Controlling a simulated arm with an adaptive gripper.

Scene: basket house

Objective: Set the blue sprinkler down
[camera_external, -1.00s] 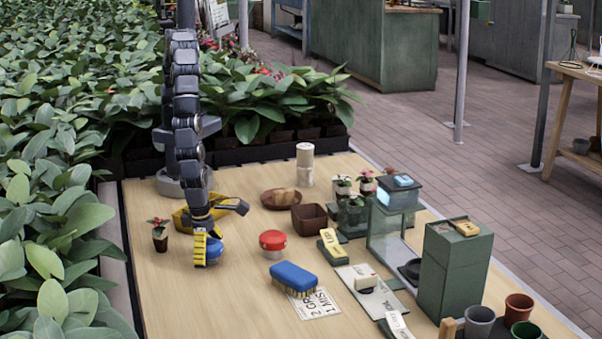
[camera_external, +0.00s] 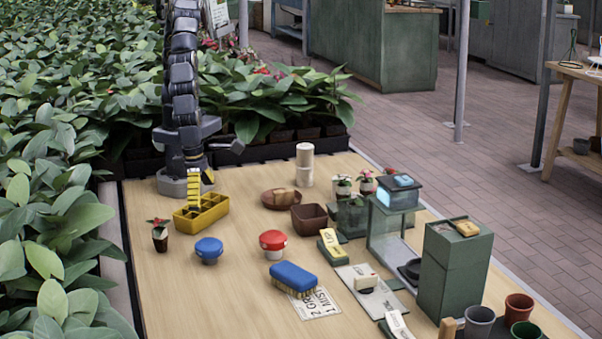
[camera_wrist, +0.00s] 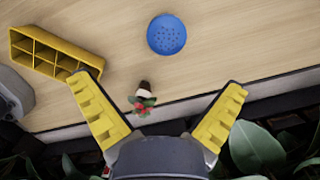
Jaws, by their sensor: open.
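The blue sprinkler (camera_external: 209,248) stands on the wooden table, left of a red-topped one (camera_external: 272,242). In the wrist view its round blue face with small holes (camera_wrist: 167,35) shows at the top centre, beyond the fingertips. My gripper (camera_external: 201,187) is raised above the yellow divided tray in the external view, apart from the sprinkler. In the wrist view my gripper (camera_wrist: 163,86) has its two yellow fingers spread wide, with nothing held between them.
The yellow divided tray (camera_external: 203,216) and a small potted red flower (camera_external: 159,236) are close by. A blue brush (camera_external: 294,278) lies on a printed card (camera_external: 316,303). A brown square pot (camera_external: 310,218) and a green bin (camera_external: 452,272) stand to the right. The front left of the table is clear.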

